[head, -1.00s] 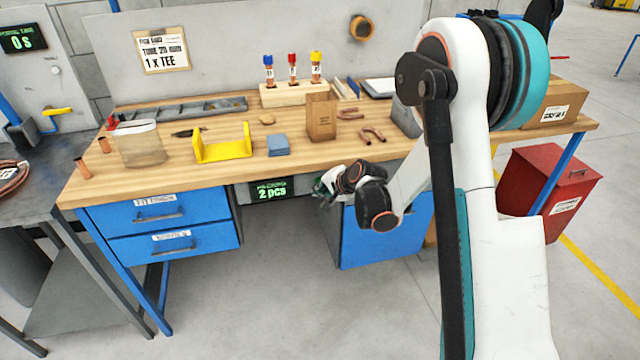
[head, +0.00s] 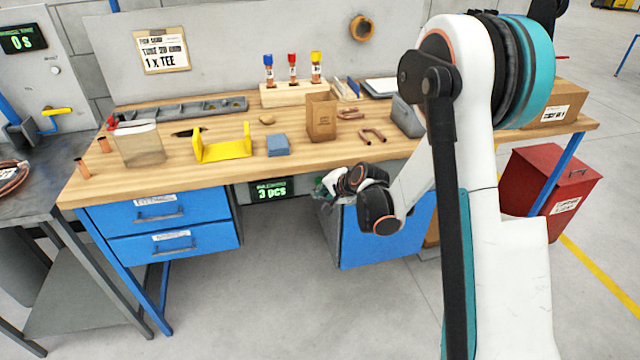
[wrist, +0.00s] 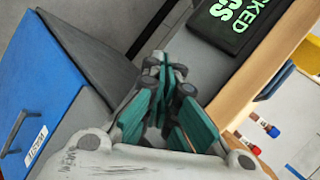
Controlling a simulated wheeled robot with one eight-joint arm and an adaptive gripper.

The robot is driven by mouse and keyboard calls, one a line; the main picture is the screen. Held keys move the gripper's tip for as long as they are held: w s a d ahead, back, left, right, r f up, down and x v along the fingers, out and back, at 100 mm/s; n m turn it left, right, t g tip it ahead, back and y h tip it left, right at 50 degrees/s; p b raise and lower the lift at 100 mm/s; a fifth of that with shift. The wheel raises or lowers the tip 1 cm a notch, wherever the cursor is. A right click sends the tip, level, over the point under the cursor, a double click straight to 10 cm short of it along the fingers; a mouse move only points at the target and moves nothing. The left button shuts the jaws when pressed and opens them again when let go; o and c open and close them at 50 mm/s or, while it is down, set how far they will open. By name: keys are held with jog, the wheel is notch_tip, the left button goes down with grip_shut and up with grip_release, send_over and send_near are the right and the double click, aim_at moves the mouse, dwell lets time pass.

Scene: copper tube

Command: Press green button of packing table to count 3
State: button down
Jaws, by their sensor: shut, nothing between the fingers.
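The packing table (head: 130,183) has a wooden top with blue drawers below. A dark counter display (head: 269,188) hangs under its front edge and reads 3 pcs in green. In the wrist view the display (wrist: 238,20) is partly cut off at the top right. My gripper (head: 324,187) is under the table's front edge, to the right of the display. In the wrist view my gripper (wrist: 165,65) has its teal fingers shut and empty, with the tips close to a grey panel beside the display. I cannot see the green button; the fingers may hide it.
The blue cabinet (head: 385,235) stands just below and right of my gripper. The tabletop holds a yellow bracket (head: 222,152), a brown bag (head: 321,116) and copper fittings (head: 372,136). A red bin (head: 550,190) stands at the right. The floor in front is clear.

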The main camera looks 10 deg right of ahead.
jog(key=shift+s, duration=0.25)
jog(key=shift+s, duration=0.15)
jog(key=s, duration=0.4)
jog(key=shift+s, duration=0.35)
dwell(0.7)
jog(key=s+a+r+n+g+h, duration=0.15)
jog(key=s+r+n, duration=0.35)
jog(key=s+r, duration=0.9)
jog(key=s+d+r+n+h, duration=0.1)
jog(key=s+r+n, duration=0.1)
jog(key=s, duration=0.6)
jog(key=s+d+r+n+h, duration=0.1)
jog(key=s+r+n, duration=0.2)
jog(key=s, duration=0.6)
jog(key=shift+s+r+n, duration=0.3)
jog(key=shift+n, duration=0.2)
